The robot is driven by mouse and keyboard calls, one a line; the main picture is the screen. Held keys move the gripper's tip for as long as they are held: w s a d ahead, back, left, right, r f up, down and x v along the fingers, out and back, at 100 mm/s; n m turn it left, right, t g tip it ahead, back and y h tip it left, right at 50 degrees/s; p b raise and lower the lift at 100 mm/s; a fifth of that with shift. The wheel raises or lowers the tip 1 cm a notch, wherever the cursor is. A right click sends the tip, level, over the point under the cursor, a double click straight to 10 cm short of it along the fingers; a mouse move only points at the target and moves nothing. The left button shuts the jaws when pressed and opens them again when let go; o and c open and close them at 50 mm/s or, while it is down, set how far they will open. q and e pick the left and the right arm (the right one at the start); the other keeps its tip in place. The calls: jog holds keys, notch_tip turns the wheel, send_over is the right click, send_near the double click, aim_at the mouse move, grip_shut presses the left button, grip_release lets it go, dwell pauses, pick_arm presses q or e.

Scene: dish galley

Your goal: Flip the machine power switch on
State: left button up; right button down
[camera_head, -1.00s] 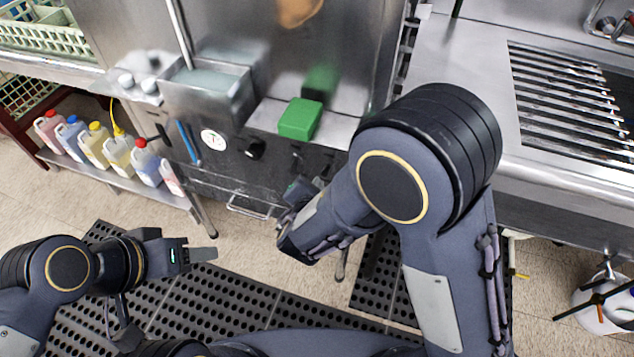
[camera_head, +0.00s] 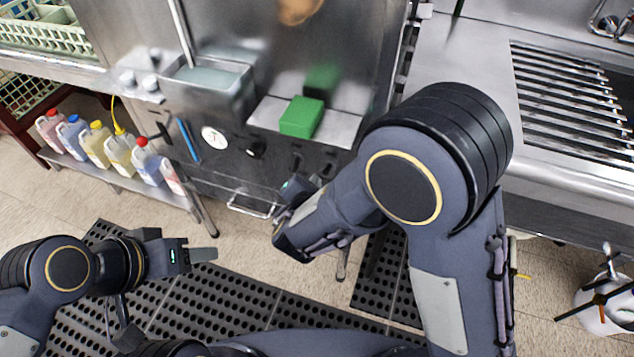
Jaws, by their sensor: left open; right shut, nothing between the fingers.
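The steel machine's dark front panel (camera_head: 228,166) is at the centre. It carries a round white gauge (camera_head: 214,138), a black knob (camera_head: 255,149) and small dark controls (camera_head: 298,161) further right. I cannot tell which of these is the power switch, or its position. My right gripper (camera_head: 297,187) is shut and empty, just below and in front of the small dark controls. Its fingertips are small and partly hidden by my wrist, so contact cannot be told. My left gripper (camera_head: 204,254) is open and empty, low over the floor mat, away from the panel.
A green block (camera_head: 301,117) sits on the machine's ledge. A blue handle (camera_head: 188,140) and a bar handle (camera_head: 252,207) project from the front. Several coloured jugs (camera_head: 119,152) stand on a low shelf at left. A slatted steel counter (camera_head: 480,100) is at right.

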pick_arm(q)
jog(key=shift+s+a+f, duration=0.25)
jog(key=shift+s+f, duration=0.05)
jog(key=shift+f, duration=0.15)
pick_arm(e)
jog(key=a+v, duration=0.1)
jog(key=v, duration=0.8)
jog(key=shift+a, duration=0.25)
jog(key=shift+s, duration=0.15)
